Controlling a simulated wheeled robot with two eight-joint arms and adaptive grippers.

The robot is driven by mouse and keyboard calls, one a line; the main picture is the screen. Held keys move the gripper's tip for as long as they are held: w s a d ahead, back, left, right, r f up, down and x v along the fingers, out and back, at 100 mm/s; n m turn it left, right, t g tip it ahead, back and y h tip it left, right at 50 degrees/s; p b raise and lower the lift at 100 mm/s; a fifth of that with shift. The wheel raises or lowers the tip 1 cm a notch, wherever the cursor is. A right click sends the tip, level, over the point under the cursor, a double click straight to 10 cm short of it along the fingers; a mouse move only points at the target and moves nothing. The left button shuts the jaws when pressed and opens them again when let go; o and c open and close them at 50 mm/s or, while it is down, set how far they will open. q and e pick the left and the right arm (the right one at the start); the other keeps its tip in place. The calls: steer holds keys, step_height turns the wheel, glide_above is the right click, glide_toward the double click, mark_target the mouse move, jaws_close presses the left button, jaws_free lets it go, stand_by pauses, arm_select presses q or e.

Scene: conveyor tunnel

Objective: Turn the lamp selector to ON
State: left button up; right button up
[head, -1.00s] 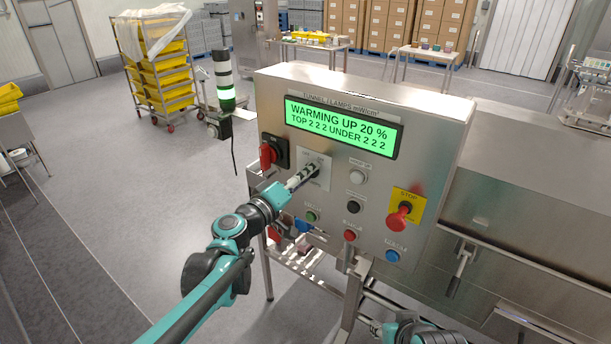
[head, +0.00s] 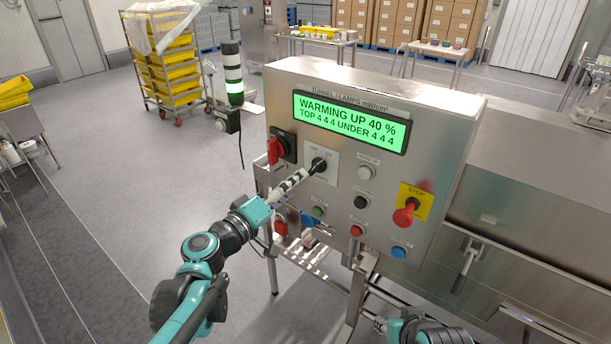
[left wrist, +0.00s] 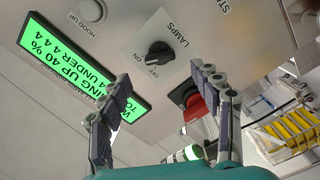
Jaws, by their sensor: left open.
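The lamp selector (head: 318,166) is a black knob on a light plate on the steel control panel (head: 440,150). In the left wrist view the knob (left wrist: 157,56) shows whole, with LAMPS, OFF and ON printed around it. Its bar slants, with one end near the OFF and ON marks; I cannot tell surely which it points at. My left gripper (head: 303,174) is just in front of the knob, to its lower left. In the left wrist view its fingers (left wrist: 155,92) are spread and empty, apart from the knob. The right gripper is not clearly seen.
The green display (head: 350,122) reads WARMING UP 40 %, TOP 4 4 4 UNDER 4 4 4. A red rotary switch (head: 275,151) is left of the selector. A red STOP button (head: 405,214) and several push buttons share the panel.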

arm_select(q)
steer(key=v, duration=0.3)
steer(key=shift+s+a, duration=0.15)
steer(key=shift+s, duration=0.1)
steer(key=shift+f, duration=0.1)
steer(key=s+f+m+g+y+b, duration=0.25)
steer(key=s+f+b, duration=0.2)
steer(key=f, duration=0.45)
steer(key=s+f+m+g+y+b, duration=0.1)
steer(key=s+f+g+b, duration=0.3)
steer(key=f, duration=0.5)
steer(key=s+a+f+y+b, duration=0.2)
steer(key=s+a+f+y, duration=0.1)
steer(key=s+a+f, duration=0.2)
steer(key=s+a+f+m+y+b, duration=0.1)
steer(key=s+a+f+y+b, duration=0.1)
steer(key=s+a+f, duration=0.3)
step_height(320, 180, down, 4)
steer(key=shift+r+g+y+b, duration=0.15)
steer(key=shift+g+y+b, duration=0.25)
steer(key=shift+y, duration=0.35)
